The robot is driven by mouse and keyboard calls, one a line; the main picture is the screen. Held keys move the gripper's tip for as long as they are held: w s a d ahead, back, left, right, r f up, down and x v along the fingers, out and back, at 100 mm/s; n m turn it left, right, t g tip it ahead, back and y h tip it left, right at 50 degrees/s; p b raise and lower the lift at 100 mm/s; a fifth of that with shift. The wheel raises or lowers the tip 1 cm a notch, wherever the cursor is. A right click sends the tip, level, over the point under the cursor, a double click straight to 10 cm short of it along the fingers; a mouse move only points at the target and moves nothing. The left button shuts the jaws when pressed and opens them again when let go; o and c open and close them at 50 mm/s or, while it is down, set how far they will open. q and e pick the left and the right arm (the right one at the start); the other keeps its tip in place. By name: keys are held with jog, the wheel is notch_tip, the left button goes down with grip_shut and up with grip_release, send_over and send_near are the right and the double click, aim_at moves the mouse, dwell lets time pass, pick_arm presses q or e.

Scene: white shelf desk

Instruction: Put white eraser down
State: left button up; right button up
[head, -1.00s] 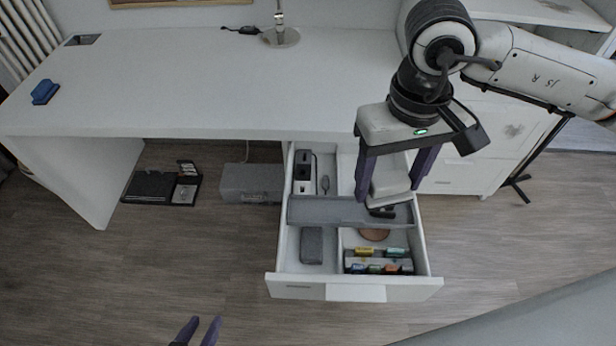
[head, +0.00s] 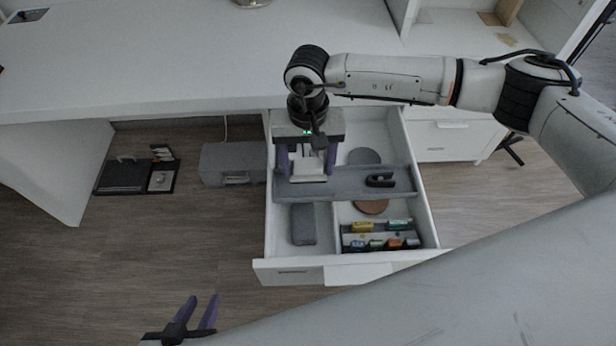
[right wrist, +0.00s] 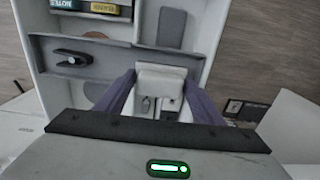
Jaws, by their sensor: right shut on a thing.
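My right gripper (head: 304,162) is shut on the white eraser (head: 308,168) over the left part of the open drawer (head: 428,215). In the right wrist view the eraser (right wrist: 160,76) sits between the two purple fingers, close to the grey sliding tray (head: 340,183). I cannot tell whether it touches the tray. My left gripper (head: 200,312) is low at the bottom left, over the floor, with its purple fingers apart and nothing between them.
A black stapler (head: 380,180) lies on the right of the grey tray. In front are a dark grey case (head: 303,224), a brown round coaster (head: 371,206) and small colored boxes (head: 378,240). A grey box (head: 232,165) stands on the floor beside the drawer.

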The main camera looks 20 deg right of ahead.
aim_at(308, 177)
jog(key=shift+f, duration=2.25)
jog(key=shift+f+b, duration=0.25)
jog(key=shift+b, duration=0.05)
jog(key=o, duration=1)
jog(key=shift+r, duration=0.1)
jog(key=shift+c, duration=0.2)
notch_tip(308, 177, up, 12)
jog(key=shift+r+p, duration=0.2)
jog(key=shift+p, duration=0.25)
